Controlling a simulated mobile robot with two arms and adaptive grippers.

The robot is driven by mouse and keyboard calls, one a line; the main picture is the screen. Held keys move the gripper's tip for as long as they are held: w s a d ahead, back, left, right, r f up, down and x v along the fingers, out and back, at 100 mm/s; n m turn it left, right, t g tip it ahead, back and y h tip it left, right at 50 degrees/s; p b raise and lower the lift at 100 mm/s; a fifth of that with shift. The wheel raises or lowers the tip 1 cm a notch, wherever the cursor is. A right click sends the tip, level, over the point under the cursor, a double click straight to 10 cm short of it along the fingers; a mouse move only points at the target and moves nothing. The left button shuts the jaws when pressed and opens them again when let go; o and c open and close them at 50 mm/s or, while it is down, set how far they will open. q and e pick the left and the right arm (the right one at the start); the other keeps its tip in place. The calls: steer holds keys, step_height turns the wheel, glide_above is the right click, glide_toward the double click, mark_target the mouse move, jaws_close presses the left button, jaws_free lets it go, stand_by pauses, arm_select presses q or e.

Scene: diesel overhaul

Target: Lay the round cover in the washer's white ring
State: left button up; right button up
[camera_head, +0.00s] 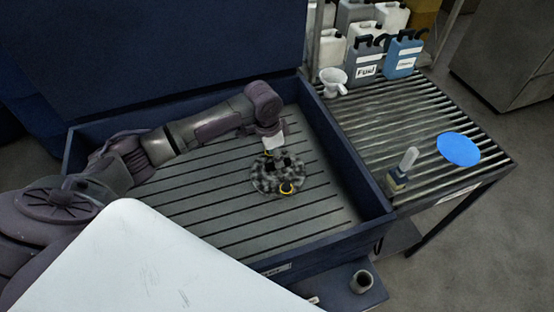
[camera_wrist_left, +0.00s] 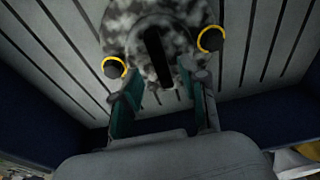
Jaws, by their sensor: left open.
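The round cover (camera_head: 263,184) lies on the slatted floor of the blue washer tub (camera_head: 350,168). It is mottled grey and black, with yellow-ringed knobs near its rim. In the left wrist view the cover (camera_wrist_left: 125,38) fills the top middle, with a dark bar across its centre and a yellow-ringed knob on each side. My left gripper (camera_head: 272,153) hangs above the cover, fingers down. In the wrist view its two fingers (camera_wrist_left: 164,88) are apart, with the dark bar's lower end between them; I cannot tell if they touch it. I see no white ring. My right gripper is out of view.
A slatted side table (camera_head: 385,145) stands to the right with a blue disc (camera_head: 459,149), a small bottle-like tool (camera_head: 401,172), a white funnel (camera_head: 333,82) and several jugs (camera_head: 403,55). The tub walls surround the cover. Bare slats lie in front of it.

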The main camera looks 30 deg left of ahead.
mark_target(271, 164)
arm_select(q)
step_height(271, 164, up, 9)
steer(key=s, duration=0.1)
steer(key=shift+a+b, duration=0.35)
steer(key=shift+a, duration=0.1)
